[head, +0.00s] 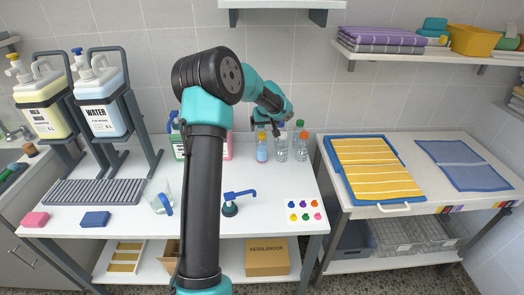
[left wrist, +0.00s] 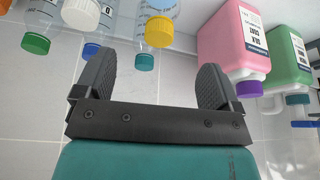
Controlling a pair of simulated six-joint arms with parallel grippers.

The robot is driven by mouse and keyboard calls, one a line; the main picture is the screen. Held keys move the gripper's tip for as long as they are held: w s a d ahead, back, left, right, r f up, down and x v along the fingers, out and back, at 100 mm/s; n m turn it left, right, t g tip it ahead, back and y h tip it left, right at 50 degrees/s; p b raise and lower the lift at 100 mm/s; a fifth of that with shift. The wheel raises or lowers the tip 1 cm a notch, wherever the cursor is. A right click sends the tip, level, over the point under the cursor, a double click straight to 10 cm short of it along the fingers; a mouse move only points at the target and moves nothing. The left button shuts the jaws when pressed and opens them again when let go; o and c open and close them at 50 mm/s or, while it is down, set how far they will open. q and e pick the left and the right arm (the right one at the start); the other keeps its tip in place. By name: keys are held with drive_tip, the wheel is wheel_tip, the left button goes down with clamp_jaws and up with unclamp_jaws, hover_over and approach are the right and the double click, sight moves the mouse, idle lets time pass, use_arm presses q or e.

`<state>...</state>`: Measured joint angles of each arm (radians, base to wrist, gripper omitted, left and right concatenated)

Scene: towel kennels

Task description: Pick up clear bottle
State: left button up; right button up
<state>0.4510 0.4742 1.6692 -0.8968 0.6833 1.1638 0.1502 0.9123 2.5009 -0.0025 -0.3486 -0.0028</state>
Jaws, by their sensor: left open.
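Several clear bottles stand in a group at the back right of the white table. In the head view one clear bottle (head: 281,152) stands beside an orange-capped clear bottle (head: 301,150) and a yellow-capped bottle with bluish contents (head: 262,154). My left gripper (head: 275,131) is at the tops of this group, partly hiding it. In the left wrist view, which looks upside down, the left gripper (left wrist: 154,74) is open and empty. A teal cap (left wrist: 144,62) and a yellow cap (left wrist: 159,31) show beyond and between its fingers. Which bottle the teal cap closes is hard to tell.
A pink bottle (left wrist: 232,45) and a green bottle (left wrist: 288,58) stand beside the group. A blue-nozzled pump (head: 230,208), a clear jug (head: 163,198) and coloured caps (head: 304,210) lie nearer the front. Two large canisters (head: 102,100) stand in racks at left.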

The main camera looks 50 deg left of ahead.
sight(262, 139)
use_arm(q)
drive_tip(key=shift+x, duration=2.7)
drive_tip(key=shift+f, duration=0.1)
drive_tip(key=shift+x, duration=2.55)
drive_tip(key=shift+d, duration=0.1)
drive_tip(key=shift+c, duration=0.3)
drive_tip(key=c, duration=1.2)
drive_tip(key=shift+c, duration=0.2)
